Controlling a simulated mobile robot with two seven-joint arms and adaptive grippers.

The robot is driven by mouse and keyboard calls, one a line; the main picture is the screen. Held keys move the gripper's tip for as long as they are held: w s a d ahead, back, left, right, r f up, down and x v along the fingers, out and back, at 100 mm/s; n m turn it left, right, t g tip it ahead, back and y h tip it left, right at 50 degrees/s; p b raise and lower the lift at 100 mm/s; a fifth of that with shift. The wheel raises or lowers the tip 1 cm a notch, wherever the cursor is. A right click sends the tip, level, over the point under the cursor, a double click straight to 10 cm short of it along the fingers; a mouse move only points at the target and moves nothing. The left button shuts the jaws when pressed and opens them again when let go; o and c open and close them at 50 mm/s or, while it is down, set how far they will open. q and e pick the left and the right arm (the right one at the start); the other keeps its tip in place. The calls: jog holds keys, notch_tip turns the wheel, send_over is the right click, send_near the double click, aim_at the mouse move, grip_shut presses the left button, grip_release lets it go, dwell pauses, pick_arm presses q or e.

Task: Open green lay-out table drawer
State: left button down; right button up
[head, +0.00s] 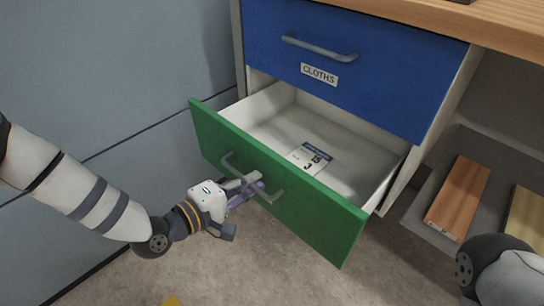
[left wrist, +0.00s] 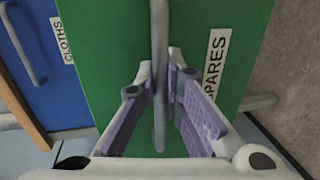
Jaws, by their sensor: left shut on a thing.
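The green drawer (head: 300,212) of the lay-out table is pulled well out below the blue drawer in the head view. A card with print (head: 311,158) lies on its white floor. My left gripper (head: 256,187) is shut on the grey bar handle (head: 229,165) at the front of the green drawer. In the left wrist view, the purple finger pads (left wrist: 172,98) close around the handle (left wrist: 160,40), and a "SPARES" label (left wrist: 213,62) shows on the green front (left wrist: 105,45). The fingertips are partly hidden behind the handle in the head view.
The blue "CLOTHS" drawer (head: 350,55) above is shut. A wooden top (head: 500,20) covers the unit. Wooden boards (head: 460,197) lie on a low grey shelf at the right. Grey wall panels (head: 110,80) stand at the left. The floor before the drawer is mostly clear.

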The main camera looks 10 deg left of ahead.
pick_arm(q)
jog(key=f+p+v, duration=0.1)
jog(key=v, duration=0.5)
jog(key=shift+s+a+p, duration=0.15)
jog(key=shift+s+p, duration=0.05)
jog(key=shift+p, duration=0.1)
jog(key=shift+f, duration=0.1)
jog(key=c, duration=2)
grip_release()
jog(key=v, duration=1.2)
